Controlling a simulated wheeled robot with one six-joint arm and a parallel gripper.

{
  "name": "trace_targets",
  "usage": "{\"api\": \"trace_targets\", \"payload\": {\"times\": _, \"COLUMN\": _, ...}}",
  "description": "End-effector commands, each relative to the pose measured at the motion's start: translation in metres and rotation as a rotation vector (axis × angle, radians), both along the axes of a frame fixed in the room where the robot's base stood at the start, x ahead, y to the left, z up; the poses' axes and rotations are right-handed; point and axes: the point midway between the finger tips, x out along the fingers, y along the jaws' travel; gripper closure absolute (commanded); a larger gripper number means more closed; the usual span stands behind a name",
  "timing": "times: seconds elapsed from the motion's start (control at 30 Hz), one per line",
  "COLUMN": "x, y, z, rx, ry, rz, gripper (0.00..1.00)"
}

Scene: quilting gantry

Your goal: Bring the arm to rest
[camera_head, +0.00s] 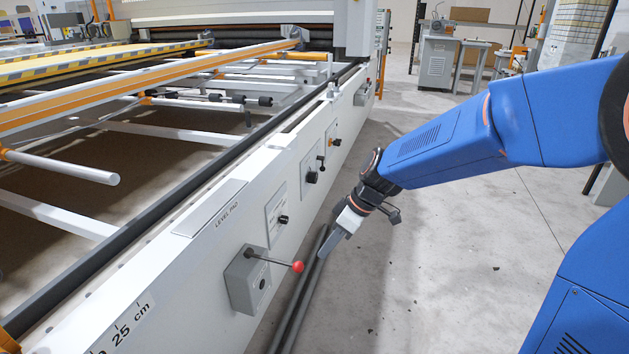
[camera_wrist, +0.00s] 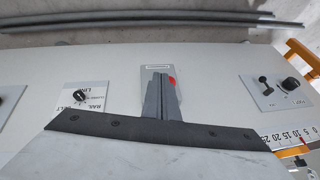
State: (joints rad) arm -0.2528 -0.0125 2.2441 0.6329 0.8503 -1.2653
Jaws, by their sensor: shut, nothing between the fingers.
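My gripper (camera_head: 328,247) is at the end of my blue arm, beside the white side rail of the gantry (camera_head: 150,262). Its fingers are shut and empty. They point down and to the left, to the right of a grey lever box (camera_head: 247,282) with a red-knobbed lever (camera_head: 297,266). In the wrist view my shut fingers (camera_wrist: 161,92) stand in front of the lever box (camera_wrist: 157,66), and part of the red knob (camera_wrist: 172,83) shows beside them. Whether the fingers touch the lever cannot be told.
A knob panel (camera_head: 280,218) and more knobs and small levers line the rail. A level pad (camera_head: 210,207) lies on its top. Dark pipes (camera_head: 300,290) lie on the floor along the rail. Grey floor (camera_head: 440,240) is open to the right. A machine (camera_head: 437,60) stands far back.

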Motion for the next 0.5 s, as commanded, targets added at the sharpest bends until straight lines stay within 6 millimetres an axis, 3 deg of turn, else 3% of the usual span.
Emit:
{"api": "trace_targets", "payload": {"times": 0.17, "x": -0.015, "y": -0.02, "z": 0.015, "rx": -0.02, "ry": 0.003, "rz": -0.067, "gripper": 1.0}}
{"api": "trace_targets", "payload": {"times": 0.5, "x": -0.074, "y": -0.089, "z": 0.052, "rx": -0.097, "ry": 0.013, "rz": -0.348, "gripper": 1.0}}
